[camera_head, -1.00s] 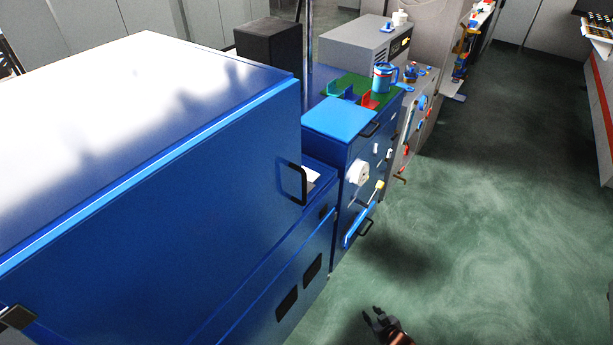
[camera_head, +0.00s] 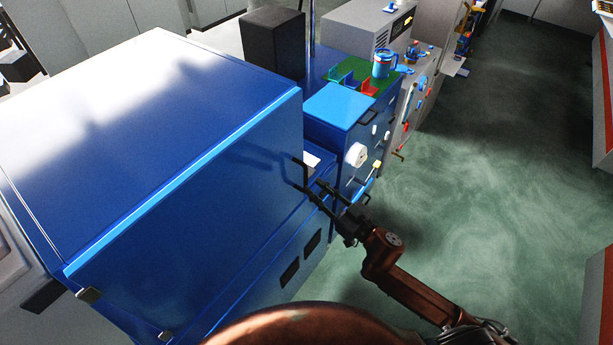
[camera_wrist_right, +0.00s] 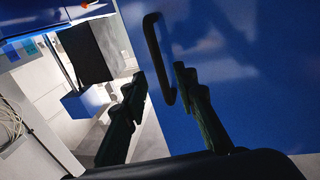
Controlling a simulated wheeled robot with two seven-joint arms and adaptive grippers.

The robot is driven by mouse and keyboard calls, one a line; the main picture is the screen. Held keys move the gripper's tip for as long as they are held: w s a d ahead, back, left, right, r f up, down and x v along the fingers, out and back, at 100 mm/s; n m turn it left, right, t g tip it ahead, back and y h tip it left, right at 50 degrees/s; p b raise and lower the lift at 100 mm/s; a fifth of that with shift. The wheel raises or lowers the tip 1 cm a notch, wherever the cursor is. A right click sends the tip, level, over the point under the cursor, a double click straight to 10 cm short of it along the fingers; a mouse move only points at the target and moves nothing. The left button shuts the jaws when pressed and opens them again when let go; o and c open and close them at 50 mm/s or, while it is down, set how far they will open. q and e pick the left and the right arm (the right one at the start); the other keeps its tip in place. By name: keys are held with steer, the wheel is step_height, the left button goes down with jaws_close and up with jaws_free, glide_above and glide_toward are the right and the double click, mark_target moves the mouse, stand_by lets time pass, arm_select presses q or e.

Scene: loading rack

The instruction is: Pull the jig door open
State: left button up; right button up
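The jig door is the large blue front panel (camera_head: 200,215) of a blue cabinet, and it looks closed. Its black bar handle (camera_head: 299,172) is near the panel's right edge. My right gripper (camera_head: 315,188) is at the handle, with its fingers apart. In the right wrist view the blue door (camera_wrist_right: 245,75) fills the right side. There the handle (camera_wrist_right: 155,38) runs down between the open fingers of the right gripper (camera_wrist_right: 160,76). Whether a finger touches it I cannot tell. My left gripper is not in view.
A smaller blue cabinet (camera_head: 338,107) with knobs and handles stands just right of the door. A green tray (camera_head: 348,73) and a blue mug (camera_head: 383,64) are behind it. A black box (camera_head: 272,43) stands at the back. Open green floor (camera_head: 480,190) lies to the right.

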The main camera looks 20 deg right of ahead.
mark_target(306, 179)
steer(key=shift+p+x, duration=0.5)
steer(key=shift+x, duration=2.25)
steer(key=shift+c, duration=0.4)
jaws_close()
steer(key=shift+d, duration=0.15)
